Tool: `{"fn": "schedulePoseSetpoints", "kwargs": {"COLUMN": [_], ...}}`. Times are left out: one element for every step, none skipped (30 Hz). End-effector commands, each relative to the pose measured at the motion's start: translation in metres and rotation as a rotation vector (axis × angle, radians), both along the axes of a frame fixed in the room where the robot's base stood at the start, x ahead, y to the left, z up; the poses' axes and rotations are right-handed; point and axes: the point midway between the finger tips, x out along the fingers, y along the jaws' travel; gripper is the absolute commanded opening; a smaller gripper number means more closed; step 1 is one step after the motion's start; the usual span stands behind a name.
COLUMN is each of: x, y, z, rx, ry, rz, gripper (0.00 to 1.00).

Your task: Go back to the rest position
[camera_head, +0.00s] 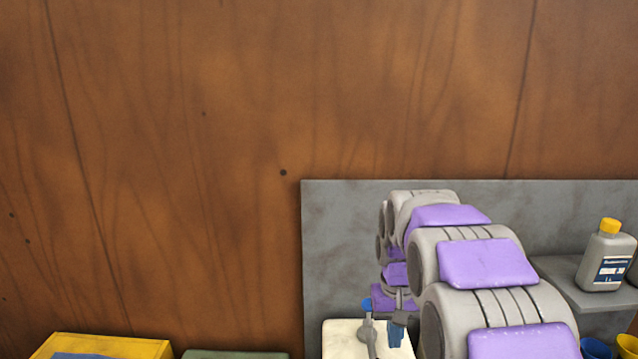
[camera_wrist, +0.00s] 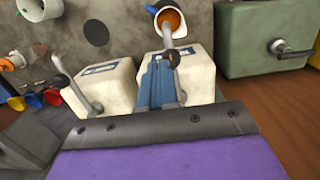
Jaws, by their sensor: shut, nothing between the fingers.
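My purple and grey arm reaches away from me in the head view, and my gripper (camera_head: 399,305) is at its far end, shut and empty, above a cream box (camera_head: 343,338). The fingertips are small there and hard to make out. In the wrist view, two cream boxes with grey levers stand side by side, a left one (camera_wrist: 108,88) and a right one (camera_wrist: 196,70). My own dark and purple housing fills the bottom of that view.
A grey bottle with a yellow cap (camera_head: 605,257) stands on a grey shelf at right. A yellow box (camera_head: 105,347) and a green box are low at left; the green box shows in the wrist view (camera_wrist: 262,35). A wooden wall and grey panel (camera_head: 335,230) stand behind.

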Motion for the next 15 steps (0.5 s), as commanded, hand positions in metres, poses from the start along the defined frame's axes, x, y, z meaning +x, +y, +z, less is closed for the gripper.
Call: {"fn": "schedulePoseSetpoints", "kwargs": {"x": [-0.013, -0.020, -0.028, -0.034, -0.041, -0.050, -0.057, -0.063, -0.072, -0.079, -0.086, -0.095, -0.102, -0.109, -0.119], "y": [0.000, 0.000, 0.000, 0.000, 0.000, 0.001, 0.001, 0.001, 0.001, 0.001, 0.001, 0.002, 0.002, 0.002, 0.002], "z": [-0.006, -0.007, -0.009, -0.011, -0.013, -0.016, -0.017, -0.019, -0.022, -0.025, -0.027, -0.030, -0.033, -0.036, -0.040], "rx": [0.000, 0.001, 0.001, 0.002, 0.002, 0.002, 0.003, 0.003, 0.004, 0.005, 0.006, 0.006, 0.007, 0.007, 0.008], "ry": [0.004, 0.006, 0.006, 0.008, 0.010, 0.013, 0.013, 0.013, 0.016, 0.019, 0.021, 0.022, 0.024, 0.028, 0.032], "rz": [0.000, 0.000, 0.000, 0.000, 0.000, 0.000, -0.001, -0.001, -0.001, -0.001, -0.001, 0.000, 0.000, 0.000, 0.001], "gripper": [0.00, 0.00, 0.00, 0.00, 0.00, 0.00, 0.00, 0.00, 0.00, 0.00, 0.00, 0.00, 0.00, 0.00, 0.00]}}
